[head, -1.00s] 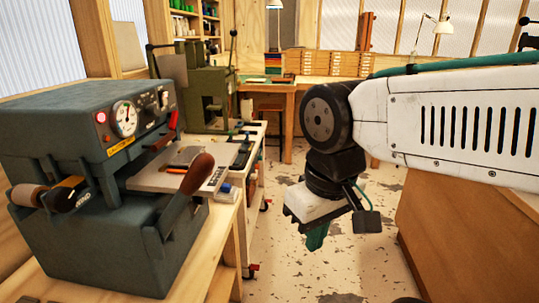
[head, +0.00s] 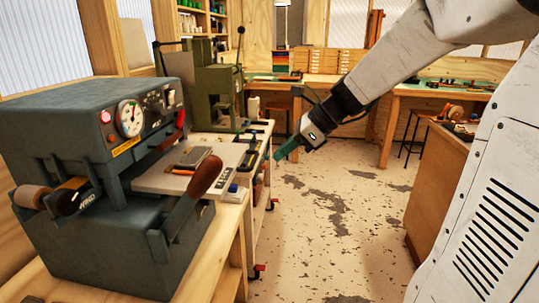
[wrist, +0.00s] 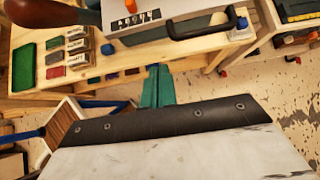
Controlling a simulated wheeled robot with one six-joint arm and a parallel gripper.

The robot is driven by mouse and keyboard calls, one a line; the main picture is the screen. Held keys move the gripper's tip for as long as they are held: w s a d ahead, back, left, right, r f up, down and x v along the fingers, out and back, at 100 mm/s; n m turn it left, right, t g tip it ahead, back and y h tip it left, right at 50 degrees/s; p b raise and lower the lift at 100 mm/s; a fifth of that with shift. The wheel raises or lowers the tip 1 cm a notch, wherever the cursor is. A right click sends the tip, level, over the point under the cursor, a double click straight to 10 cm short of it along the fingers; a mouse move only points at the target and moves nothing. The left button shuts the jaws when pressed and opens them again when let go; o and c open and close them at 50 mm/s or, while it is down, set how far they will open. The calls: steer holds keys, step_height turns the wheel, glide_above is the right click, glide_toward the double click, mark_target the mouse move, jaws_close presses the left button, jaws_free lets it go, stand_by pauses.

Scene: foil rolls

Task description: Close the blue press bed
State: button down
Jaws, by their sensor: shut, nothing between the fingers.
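The blue-grey press (head: 110,190) stands on a wooden bench at the left in the head view. Its pale bed (head: 165,178) sticks out from the front toward the right, with small items lying on it. In the wrist view the bed's front edge (wrist: 135,28) shows at the top, with a lettered strip and a black bar handle (wrist: 200,26). A lever with a brown grip (head: 206,176) rises beside the bed. My gripper (head: 282,153) has green fingers, held together and empty, in the air right of the bed and apart from it. The fingers also show in the wrist view (wrist: 158,88).
A green press (head: 205,85) stands behind the blue one. A wheeled cart (head: 262,190) with tools is beside the bench. A wooden cabinet (head: 437,190) stands at the right. The speckled floor (head: 330,220) between is clear.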

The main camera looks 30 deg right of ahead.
mark_target(245, 169)
steer(key=x, duration=0.3)
steer(key=a+r+x, duration=0.1)
steer(key=x, duration=0.6)
steer(key=shift+w+a+r, duration=0.15)
steer(key=shift+w+a, duration=0.15)
steer(key=shift+w, duration=0.15)
steer(key=shift+w+a, duration=0.3)
